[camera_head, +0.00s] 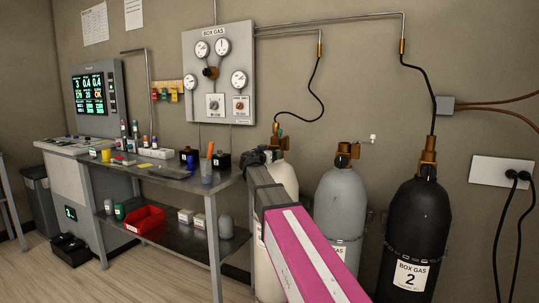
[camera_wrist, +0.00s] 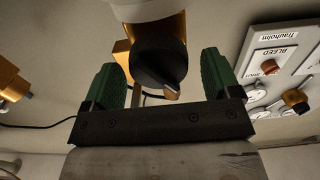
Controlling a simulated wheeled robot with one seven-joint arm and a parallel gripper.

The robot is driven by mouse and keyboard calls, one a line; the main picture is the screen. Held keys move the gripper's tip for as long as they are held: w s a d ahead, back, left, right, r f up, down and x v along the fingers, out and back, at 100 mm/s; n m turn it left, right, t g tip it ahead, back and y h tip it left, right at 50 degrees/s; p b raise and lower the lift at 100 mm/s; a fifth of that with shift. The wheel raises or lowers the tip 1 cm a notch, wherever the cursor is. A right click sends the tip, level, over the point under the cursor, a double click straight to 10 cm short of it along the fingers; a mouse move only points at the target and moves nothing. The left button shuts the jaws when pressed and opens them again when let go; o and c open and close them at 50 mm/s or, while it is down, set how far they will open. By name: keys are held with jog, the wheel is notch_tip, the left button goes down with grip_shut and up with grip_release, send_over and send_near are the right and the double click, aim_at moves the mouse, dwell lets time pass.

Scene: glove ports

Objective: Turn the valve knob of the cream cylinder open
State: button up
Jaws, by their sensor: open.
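The cream cylinder (camera_head: 286,177) stands leftmost of a row of cylinders, partly hidden behind my arm; its pale body also shows at the top of the wrist view (camera_wrist: 146,8). Its brass valve (camera_head: 280,142) is on top. The black valve knob (camera_wrist: 158,63) faces my gripper in the wrist view, with a raised grip bar near its lower side. My gripper (camera_wrist: 159,72) is open, its green pads to the left and right of the knob with gaps on both sides. How deep the knob sits between the pads I cannot tell. In the head view my gripper (camera_head: 259,155) is at the valve.
A grey cylinder (camera_head: 340,205) and a black cylinder (camera_head: 415,225) stand to the right. A steel bench (camera_head: 170,178) with small items is to the left. The gas panel (camera_head: 219,75) is on the wall above, with thin pipes and hoses nearby.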

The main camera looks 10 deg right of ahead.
jog(key=shift+w+d, duration=0.1)
jog(key=shift+w, duration=0.05)
jog(key=c, duration=0.9)
